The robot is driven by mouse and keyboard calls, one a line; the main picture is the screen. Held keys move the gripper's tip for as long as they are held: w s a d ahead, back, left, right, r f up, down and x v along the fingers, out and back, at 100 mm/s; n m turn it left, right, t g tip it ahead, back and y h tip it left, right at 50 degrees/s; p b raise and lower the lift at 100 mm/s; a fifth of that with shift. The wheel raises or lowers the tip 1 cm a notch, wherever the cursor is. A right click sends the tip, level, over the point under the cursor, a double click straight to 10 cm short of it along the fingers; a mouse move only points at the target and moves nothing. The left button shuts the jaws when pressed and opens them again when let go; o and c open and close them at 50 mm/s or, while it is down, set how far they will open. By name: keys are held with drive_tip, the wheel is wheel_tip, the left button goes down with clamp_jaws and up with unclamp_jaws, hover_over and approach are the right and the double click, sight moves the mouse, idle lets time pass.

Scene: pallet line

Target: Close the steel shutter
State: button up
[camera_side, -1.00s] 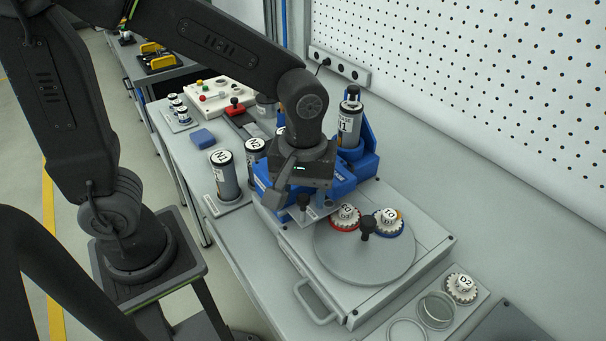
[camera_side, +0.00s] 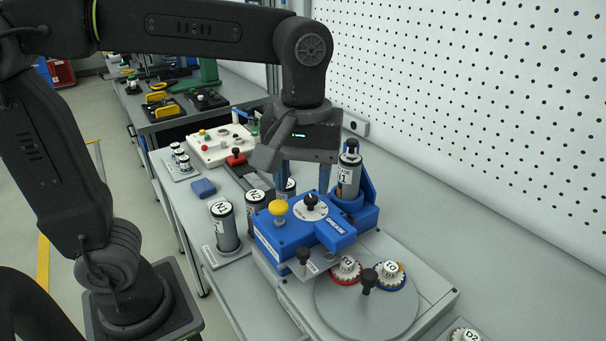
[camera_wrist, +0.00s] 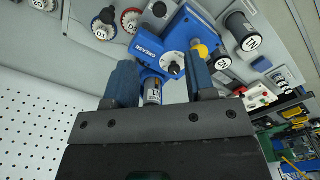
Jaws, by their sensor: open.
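A small steel plate (camera_side: 319,266) with a black knob (camera_side: 304,256), which looks like the shutter, lies at the front end of the blue grease unit (camera_side: 293,232). It reaches toward the turntable with the red-rimmed gear. I cannot tell exactly how far it covers the opening. The black knob also shows at the top of the wrist view (camera_wrist: 160,9). My gripper (camera_side: 305,182) is open and empty, above and behind the blue unit, with its fingers pointing down. In the wrist view its two fingers (camera_wrist: 160,86) are well apart, with the grease cartridge (camera_wrist: 152,91) visible between them.
The cartridge (camera_side: 348,178) stands upright in a blue holder close to the right finger. Cylinders N1 (camera_side: 223,228) and N2 (camera_side: 255,209) stand at left. The turntable (camera_side: 370,312) holds two gears and a black knob.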

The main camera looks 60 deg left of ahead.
sight(304, 250)
drive_tip(key=w+a+f+g+h, duration=0.1)
drive_tip(key=w+a+g+h, duration=0.2)
drive_tip(key=w+a, duration=0.1)
drive_tip(key=x, duration=1.3)
drive_tip(key=shift+s+d+f, duration=0.15)
drive_tip(key=shift+d+f, duration=0.05)
drive_tip(key=shift+f, duration=0.1)
clamp_jaws()
